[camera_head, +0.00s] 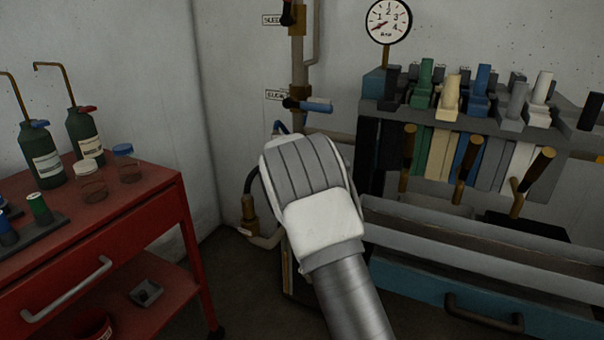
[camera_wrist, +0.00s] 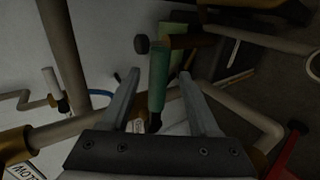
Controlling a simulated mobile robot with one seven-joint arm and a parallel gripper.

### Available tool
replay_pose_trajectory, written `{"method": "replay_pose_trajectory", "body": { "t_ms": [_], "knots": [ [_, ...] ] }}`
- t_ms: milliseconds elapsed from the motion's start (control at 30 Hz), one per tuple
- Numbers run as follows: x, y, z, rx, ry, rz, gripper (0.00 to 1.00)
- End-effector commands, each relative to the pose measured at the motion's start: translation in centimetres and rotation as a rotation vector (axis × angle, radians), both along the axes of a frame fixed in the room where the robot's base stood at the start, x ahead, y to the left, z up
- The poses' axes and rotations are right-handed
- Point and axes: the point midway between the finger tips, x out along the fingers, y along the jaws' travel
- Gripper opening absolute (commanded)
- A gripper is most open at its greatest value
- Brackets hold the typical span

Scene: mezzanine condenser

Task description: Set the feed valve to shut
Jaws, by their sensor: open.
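My gripper (camera_wrist: 159,75) is open in the wrist view. A green lever handle (camera_wrist: 158,82) with a dark end lies between its two fingers, with a visible gap to each side. The handle joins a brown-brass fitting (camera_wrist: 187,41) with a dark round knob. No readable label ties this handle to the feed valve. In the head view my arm's white wrist hides my gripper and whatever is at it. A blue-handled valve (camera_head: 312,105) sits on the upright pipe above, beside a small label too blurred to read surely. A dark-handled valve (camera_head: 288,14) is higher up.
Pipes (camera_wrist: 240,115) run close around my gripper. A brass valve with a pale handle (camera_head: 262,239) is low left of my arm. A red cart (camera_head: 110,225) with bottles stands left. A rack (camera_head: 480,125) and a blue drawer (camera_head: 440,290) stand right. A pressure gauge (camera_head: 388,20) is above.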

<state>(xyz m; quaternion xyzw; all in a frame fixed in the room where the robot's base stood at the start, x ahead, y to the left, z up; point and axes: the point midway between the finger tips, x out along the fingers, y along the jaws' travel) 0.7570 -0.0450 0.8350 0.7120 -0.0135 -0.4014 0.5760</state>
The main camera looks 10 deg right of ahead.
Motion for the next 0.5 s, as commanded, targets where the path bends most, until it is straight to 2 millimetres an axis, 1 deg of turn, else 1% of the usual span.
{"method": "replay_pose_trajectory", "body": {
  "t_ms": [33, 300, 500],
  "knots": [
    [-0.8, 0.8, 1.0, 0.001, -0.002, 0.004, 0.62],
    [-5.2, 3.9, 4.5, 0.002, -0.002, 0.004, 0.62],
    [-8.0, 5.8, 6.7, 0.003, -0.001, 0.002, 0.62]
  ]
}}
